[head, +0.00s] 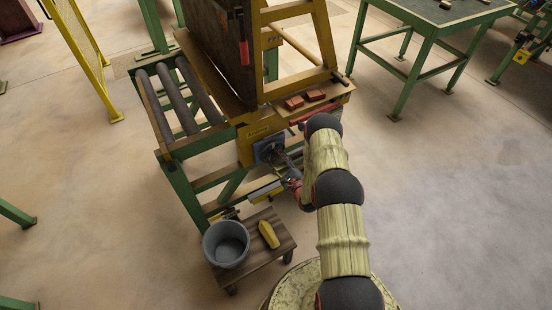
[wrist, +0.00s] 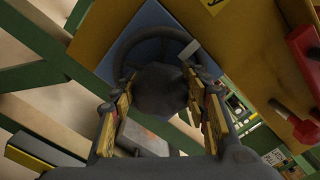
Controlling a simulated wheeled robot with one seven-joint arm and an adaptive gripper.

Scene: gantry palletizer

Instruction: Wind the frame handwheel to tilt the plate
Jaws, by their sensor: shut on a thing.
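The dark handwheel (wrist: 126,50) sits in front of a blue square backing (wrist: 146,20) on the yellow frame panel. In the head view the blue backing (head: 268,150) shows low on the green and yellow frame, and the wheel is partly hidden by my gripper (head: 289,172). In the wrist view my gripper (wrist: 160,98) has its two yellow-and-black fingers on either side of a dark rounded part of the handwheel, and is shut on it. The tall brown plate (head: 218,45) stands steeply in the frame above.
A roller conveyor (head: 182,98) adjoins the frame on the left. A low wooden trolley (head: 257,243) with a grey bucket (head: 226,245) and a yellow object (head: 268,234) stands below. Red blocks (head: 294,102) lie on the frame's ledge.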

